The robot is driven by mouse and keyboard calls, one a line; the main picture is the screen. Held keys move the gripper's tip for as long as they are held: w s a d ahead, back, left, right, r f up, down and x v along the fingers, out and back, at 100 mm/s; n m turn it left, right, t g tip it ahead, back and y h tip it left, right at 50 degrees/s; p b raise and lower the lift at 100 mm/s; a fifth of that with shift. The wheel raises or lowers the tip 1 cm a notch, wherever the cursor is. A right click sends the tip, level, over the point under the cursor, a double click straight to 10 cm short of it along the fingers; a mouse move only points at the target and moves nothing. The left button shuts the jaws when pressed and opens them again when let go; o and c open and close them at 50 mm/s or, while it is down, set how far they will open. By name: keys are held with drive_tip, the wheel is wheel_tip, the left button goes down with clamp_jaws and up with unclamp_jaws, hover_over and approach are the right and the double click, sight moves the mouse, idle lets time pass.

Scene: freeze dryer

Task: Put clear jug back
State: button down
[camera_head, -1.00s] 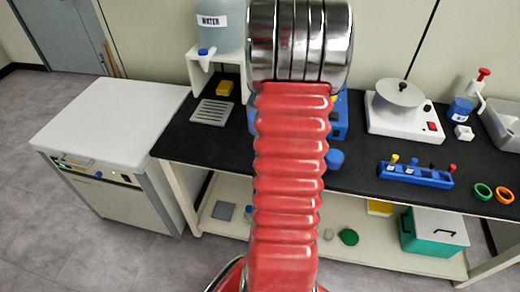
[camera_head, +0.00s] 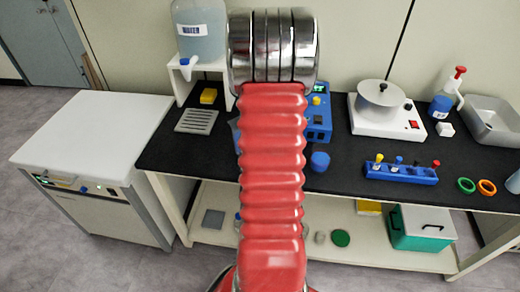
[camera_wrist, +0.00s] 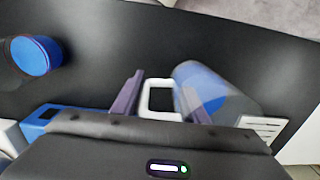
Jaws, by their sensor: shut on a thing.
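A clear jug (camera_wrist: 228,92) with blue in it and a white handle (camera_wrist: 160,97) shows in the wrist view. My gripper (camera_wrist: 161,86) has its two dark fingers on either side of the handle and is shut on it. The jug body lies to the right of the fingers and appears tilted in this view. In the head view my red arm hides the gripper and most of what lies behind it, and I cannot make out the jug there clearly.
The black bench (camera_head: 345,175) carries a water tank (camera_head: 200,40) on a stand, a slatted grey plate (camera_head: 197,121), a white device with a metal pot (camera_head: 380,98), a blue rack (camera_head: 400,172) and a metal tray (camera_head: 497,122). A blue-topped cylinder (camera_wrist: 36,56) shows at left in the wrist view.

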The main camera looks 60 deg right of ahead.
drive_tip(key=shift+f, duration=1.5)
drive_tip(key=c, duration=1)
unclamp_jaws()
drive_tip(key=shift+f, duration=0.1)
drive_tip(key=shift+c, duration=0.2)
drive_tip(key=r, duration=1.2)
drive_tip(key=shift+s, duration=0.25)
drive_tip(key=shift+r, duration=0.1)
